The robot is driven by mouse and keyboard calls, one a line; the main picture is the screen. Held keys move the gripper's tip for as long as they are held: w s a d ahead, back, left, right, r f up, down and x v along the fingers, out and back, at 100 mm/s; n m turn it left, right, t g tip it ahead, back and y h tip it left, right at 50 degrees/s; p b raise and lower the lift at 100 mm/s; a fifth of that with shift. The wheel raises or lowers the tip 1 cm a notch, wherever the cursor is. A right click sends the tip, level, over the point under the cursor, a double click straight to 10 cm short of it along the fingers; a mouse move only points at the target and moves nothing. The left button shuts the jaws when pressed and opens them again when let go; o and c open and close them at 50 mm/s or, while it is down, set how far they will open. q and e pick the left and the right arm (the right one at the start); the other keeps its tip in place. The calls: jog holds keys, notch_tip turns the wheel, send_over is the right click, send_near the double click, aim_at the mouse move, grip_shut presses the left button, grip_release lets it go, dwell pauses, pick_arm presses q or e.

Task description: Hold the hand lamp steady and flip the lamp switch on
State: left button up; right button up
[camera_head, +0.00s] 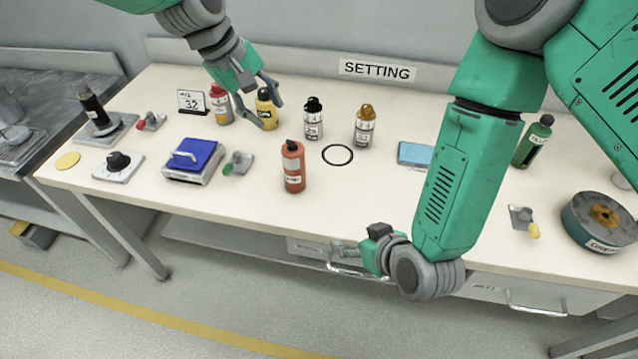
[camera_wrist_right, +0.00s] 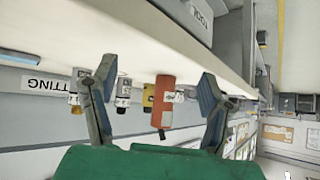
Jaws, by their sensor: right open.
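I cannot clearly single out the hand lamp. A black upright cylinder (camera_head: 94,108) stands on a grey plate at the far left of the table. A grey box with a blue top and a lever (camera_head: 193,158) lies to its right; I cannot tell whether it is the lamp switch. My left gripper (camera_head: 270,102) is over the back of the table with its fingers apart by a yellow bottle (camera_head: 265,108); contact is unclear. My right gripper (camera_head: 338,257) is open and empty by the front edge. An orange bottle (camera_head: 293,168) shows beyond its fingers in the wrist view (camera_wrist_right: 163,95).
Several bottles, a black ring (camera_head: 337,155), a black knob (camera_head: 118,162), small levers and a blue block (camera_head: 415,154) are on the table. A dark green bottle (camera_head: 532,142) and a round drum (camera_head: 600,221) stand at the right. Drawer handles project below the front edge.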

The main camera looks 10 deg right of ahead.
aim_at(299, 170)
jog(key=w+a+r+t+y, duration=0.2)
jog(key=w+a+r+t, duration=0.2)
jog(key=w+a+r, duration=0.35)
jog(key=shift+n, duration=0.4)
jog(key=x, duration=1.3)
jog(key=shift+d+f, duration=0.1)
jog(key=shift+d, duration=0.3)
